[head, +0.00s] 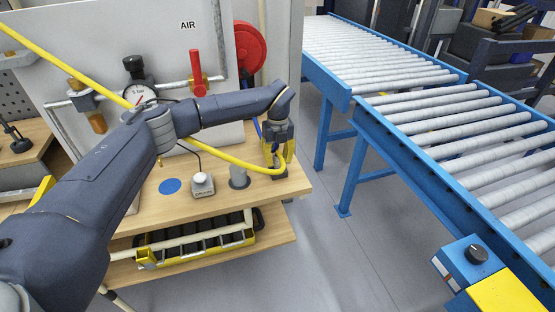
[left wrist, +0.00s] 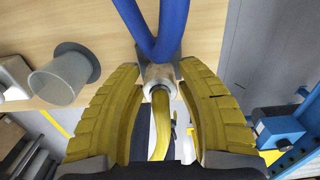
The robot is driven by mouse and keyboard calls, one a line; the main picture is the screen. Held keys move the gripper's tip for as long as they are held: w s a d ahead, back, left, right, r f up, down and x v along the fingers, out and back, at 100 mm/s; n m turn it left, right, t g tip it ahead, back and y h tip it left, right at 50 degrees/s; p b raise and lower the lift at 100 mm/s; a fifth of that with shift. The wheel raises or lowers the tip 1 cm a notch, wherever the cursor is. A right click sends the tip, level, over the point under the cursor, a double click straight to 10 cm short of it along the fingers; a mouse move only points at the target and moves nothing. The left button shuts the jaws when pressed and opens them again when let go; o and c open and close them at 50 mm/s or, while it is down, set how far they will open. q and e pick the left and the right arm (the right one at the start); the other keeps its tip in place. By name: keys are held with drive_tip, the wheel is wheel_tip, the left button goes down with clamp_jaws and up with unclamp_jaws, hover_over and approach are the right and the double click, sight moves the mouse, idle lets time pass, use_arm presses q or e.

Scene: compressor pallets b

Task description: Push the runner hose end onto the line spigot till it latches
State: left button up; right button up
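A yellow hose (head: 230,159) runs from the upper left, passes behind my left arm and curves up at my left gripper (head: 279,150), near the bench's right end. In the left wrist view, a pale metal collar (left wrist: 158,79) at the end of the yellow hose (left wrist: 160,125) sits between the yellow finger pads of my left gripper (left wrist: 159,72). A blue hose (left wrist: 160,40) forms a bend just beyond the collar. I cannot make out the line spigot or whether the collar touches it. My right gripper is out of view.
The bench top (head: 135,222) carries a blue disc (head: 170,186), a white-knobbed device (head: 201,185) and a grey cup (head: 239,178). Behind stand an air panel with a gauge (head: 138,95), a red lever (head: 197,75) and a red reel (head: 250,48). A blue-framed roller conveyor (head: 430,110) stands right.

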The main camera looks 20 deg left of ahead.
sight(278, 149)
use_arm(q)
clamp_jaws()
drive_tip(key=shift+r, duration=0.7)
idle(0.8)
drive_tip(key=shift+r, duration=2.5)
